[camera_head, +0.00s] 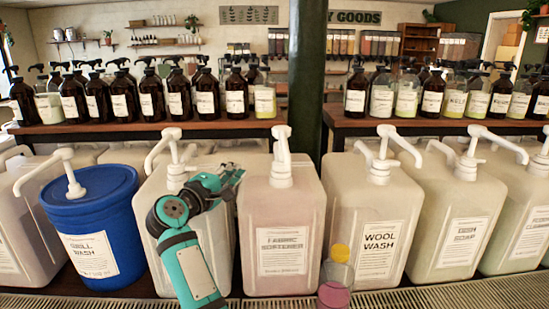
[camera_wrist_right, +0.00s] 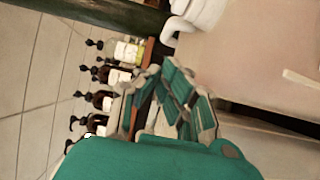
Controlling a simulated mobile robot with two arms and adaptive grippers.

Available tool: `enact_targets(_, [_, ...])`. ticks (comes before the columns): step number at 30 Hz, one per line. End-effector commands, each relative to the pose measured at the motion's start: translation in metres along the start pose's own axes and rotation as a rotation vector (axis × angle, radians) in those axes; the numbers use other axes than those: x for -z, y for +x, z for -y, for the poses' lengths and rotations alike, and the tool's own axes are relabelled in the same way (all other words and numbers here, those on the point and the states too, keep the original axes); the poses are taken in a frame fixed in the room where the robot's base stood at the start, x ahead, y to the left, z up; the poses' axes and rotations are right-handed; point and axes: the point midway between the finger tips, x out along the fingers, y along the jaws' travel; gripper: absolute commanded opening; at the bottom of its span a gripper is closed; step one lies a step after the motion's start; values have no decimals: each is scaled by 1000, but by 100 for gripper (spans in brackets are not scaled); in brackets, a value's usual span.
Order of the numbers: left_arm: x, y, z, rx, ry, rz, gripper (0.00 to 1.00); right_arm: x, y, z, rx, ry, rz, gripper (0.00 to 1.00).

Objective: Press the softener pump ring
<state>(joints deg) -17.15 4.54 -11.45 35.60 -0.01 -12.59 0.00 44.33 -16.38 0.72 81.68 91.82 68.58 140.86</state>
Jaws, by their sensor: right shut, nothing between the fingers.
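The fabric softener bucket (camera_head: 282,220) is a pale pinkish container with a "Fabric Softener" label, standing in the middle of the row. Its white pump (camera_head: 282,158) rises upright from a ribbed ring (camera_head: 281,177) at the top. My right gripper (camera_head: 232,174) is shut and empty, at the upper left of the softener bucket and left of its pump. In the right wrist view the shut fingers (camera_wrist_right: 165,75) show beside a container, with a white pump (camera_wrist_right: 190,18) above them. Whether the fingers touch the bucket cannot be told. My left gripper is not in view.
A blue bucket (camera_head: 92,220) stands to the left and the wool wash bucket (camera_head: 372,215) to the right. A bottle with pink liquid and a yellow cap (camera_head: 335,280) stands in front. Shelves with brown bottles (camera_head: 150,95) stand behind. Space above the softener pump is clear.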

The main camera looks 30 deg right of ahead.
Motion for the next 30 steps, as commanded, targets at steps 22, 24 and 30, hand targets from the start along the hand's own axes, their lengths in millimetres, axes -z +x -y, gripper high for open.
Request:
enact_targets(22, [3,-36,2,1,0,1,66,-2,76,-6,-6,-9,4,0])
enact_targets(24, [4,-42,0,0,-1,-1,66,-1,89,-7,-6,-9,4,0])
enact_targets(30, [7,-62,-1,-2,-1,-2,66,-19,106,-6,-5,-7,3,0])
